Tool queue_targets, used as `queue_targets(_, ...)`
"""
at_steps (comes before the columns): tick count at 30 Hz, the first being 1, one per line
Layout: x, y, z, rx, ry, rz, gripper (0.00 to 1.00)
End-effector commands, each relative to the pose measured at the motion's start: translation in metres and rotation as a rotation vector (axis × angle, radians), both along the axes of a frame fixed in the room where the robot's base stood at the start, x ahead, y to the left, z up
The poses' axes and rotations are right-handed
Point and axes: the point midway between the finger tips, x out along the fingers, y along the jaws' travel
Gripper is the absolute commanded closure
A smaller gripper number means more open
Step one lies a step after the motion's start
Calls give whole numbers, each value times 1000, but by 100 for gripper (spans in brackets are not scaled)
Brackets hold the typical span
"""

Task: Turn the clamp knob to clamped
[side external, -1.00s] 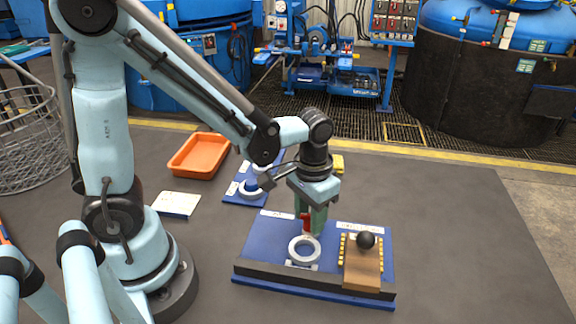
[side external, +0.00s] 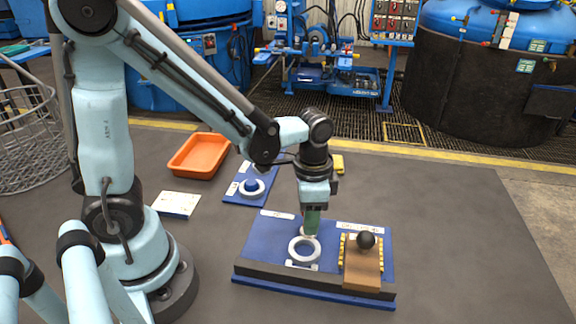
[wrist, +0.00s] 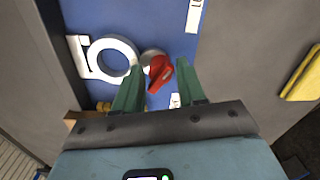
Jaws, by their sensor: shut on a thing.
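The red clamp knob (wrist: 160,72) shows in the wrist view on a blue board (wrist: 150,20), over a round pale base beside a white ring. My gripper (wrist: 160,66) has its two green fingers on either side of the knob and is shut on it. Its red pointer slants down and to the left in that view. In the side view my gripper (side external: 309,233) points straight down at the board (side external: 265,235), behind the ring; the fingers hide the knob there. White labels (wrist: 195,15) lie near the knob, too small to read.
The white ring (side external: 304,250) lies just in front of the gripper. A brown block (side external: 362,275) with a black ball (side external: 366,240) stands to the right. A smaller blue board (side external: 235,198), an orange tray (side external: 197,168) and a yellow thing (side external: 337,163) lie behind. The right tabletop is clear.

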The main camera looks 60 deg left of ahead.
Motion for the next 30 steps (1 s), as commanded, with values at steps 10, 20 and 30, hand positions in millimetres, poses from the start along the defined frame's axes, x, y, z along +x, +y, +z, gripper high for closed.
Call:
queue_targets(10, 0, 1, 0, 3, 1, -5, 90)
queue_targets(20, 0, 0, 0, 1, 0, -4, 48)
queue_targets(30, 0, 0, 15, 1, -1, -4, 48)
